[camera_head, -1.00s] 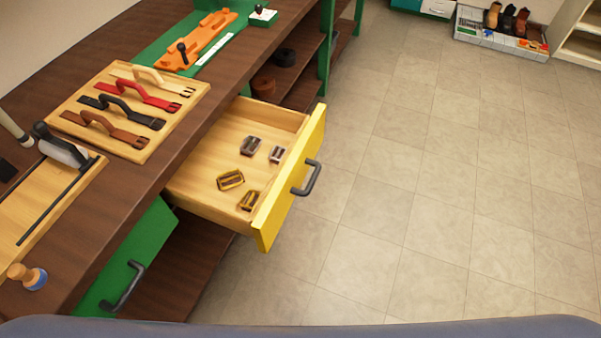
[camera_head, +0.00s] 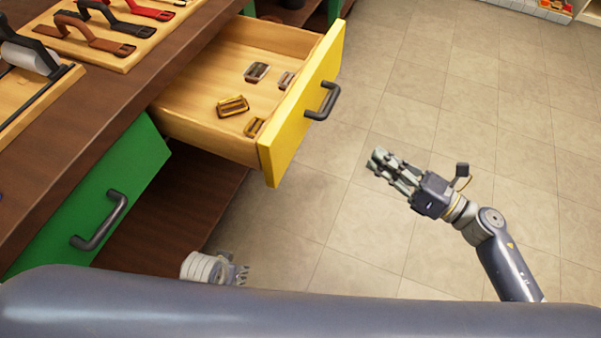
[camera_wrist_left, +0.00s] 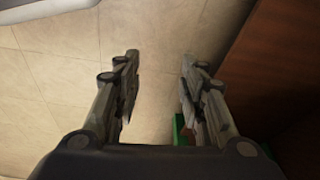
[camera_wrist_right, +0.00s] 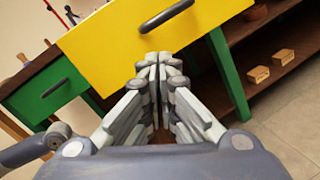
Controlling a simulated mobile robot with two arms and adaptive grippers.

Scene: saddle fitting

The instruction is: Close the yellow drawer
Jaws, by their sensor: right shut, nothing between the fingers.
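The yellow drawer (camera_head: 306,100) is pulled out from the workbench in the head view, with a dark handle (camera_head: 323,101) on its front. Several metal buckles (camera_head: 233,106) lie inside it. My right gripper (camera_head: 376,160) is to the right of the drawer front, apart from it, shut and empty. In the right wrist view the closed fingertips (camera_wrist_right: 160,58) point toward the yellow front (camera_wrist_right: 110,48). My left gripper (camera_head: 240,274) shows low in the head view, partly hidden behind my own body. In the left wrist view its fingers (camera_wrist_left: 158,60) are spread with only floor between them.
A green drawer front (camera_head: 100,200) with a dark handle is left of the yellow drawer. The workbench top (camera_head: 95,95) bears a wooden board with straps (camera_head: 120,40). Open shelves (camera_wrist_right: 290,65) with small wooden blocks lie below. The tiled floor (camera_head: 440,80) at right is clear.

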